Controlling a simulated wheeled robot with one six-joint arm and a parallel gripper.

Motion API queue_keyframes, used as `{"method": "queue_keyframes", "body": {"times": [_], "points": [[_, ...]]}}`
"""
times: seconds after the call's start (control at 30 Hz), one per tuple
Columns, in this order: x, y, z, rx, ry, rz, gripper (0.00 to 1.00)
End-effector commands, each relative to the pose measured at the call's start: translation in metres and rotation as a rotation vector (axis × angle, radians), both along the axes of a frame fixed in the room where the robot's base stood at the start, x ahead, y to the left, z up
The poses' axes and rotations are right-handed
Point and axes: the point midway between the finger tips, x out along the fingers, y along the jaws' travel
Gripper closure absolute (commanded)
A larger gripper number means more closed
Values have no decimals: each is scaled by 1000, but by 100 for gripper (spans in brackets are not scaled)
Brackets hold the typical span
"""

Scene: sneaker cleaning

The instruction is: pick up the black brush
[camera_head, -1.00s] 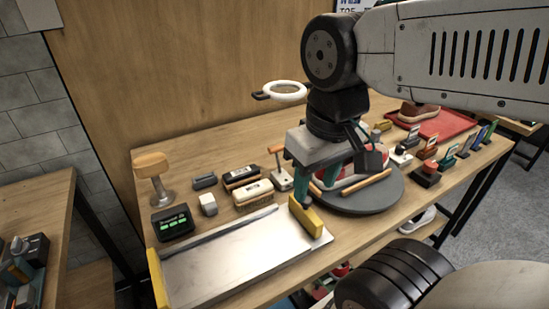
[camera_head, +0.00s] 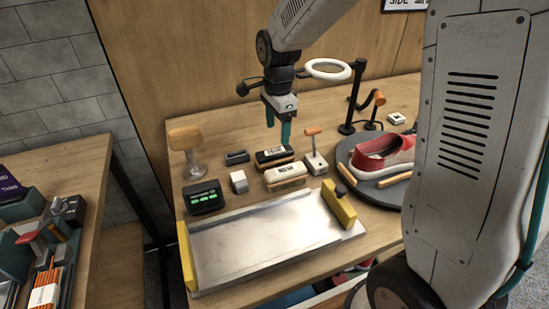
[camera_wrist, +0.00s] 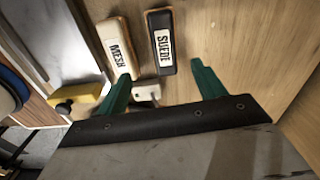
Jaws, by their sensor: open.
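The black brush (camera_head: 274,155), with a black top and a tan underside, lies on the wooden table behind the white brush (camera_head: 286,174). In the wrist view the black brush (camera_wrist: 160,45) bears a white label reading SUEDE. The white brush (camera_wrist: 119,47), labelled MESH, lies to its left there. My gripper (camera_head: 279,126) is open and empty above the black brush, its green fingers pointing down. In the wrist view my gripper (camera_wrist: 165,86) has its fingers spread wide, with the brush ahead between their lines.
A metal tray (camera_head: 265,238) with yellow ends lies in front. A black device with green display (camera_head: 204,197), a grey block (camera_head: 239,182) and a small dark brush (camera_head: 237,157) are to the left. An orange-handled tool (camera_head: 315,150) stands right; a red sneaker (camera_head: 383,155) is beyond it.

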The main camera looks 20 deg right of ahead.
Motion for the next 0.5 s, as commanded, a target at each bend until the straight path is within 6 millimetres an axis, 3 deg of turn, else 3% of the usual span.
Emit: {"method": "queue_keyframes", "body": {"times": [0.17, 0.5], "points": [[12, 2, -20, 0, 7, -74, 31], [9, 4, -60, 0, 8, -77, 31]]}}
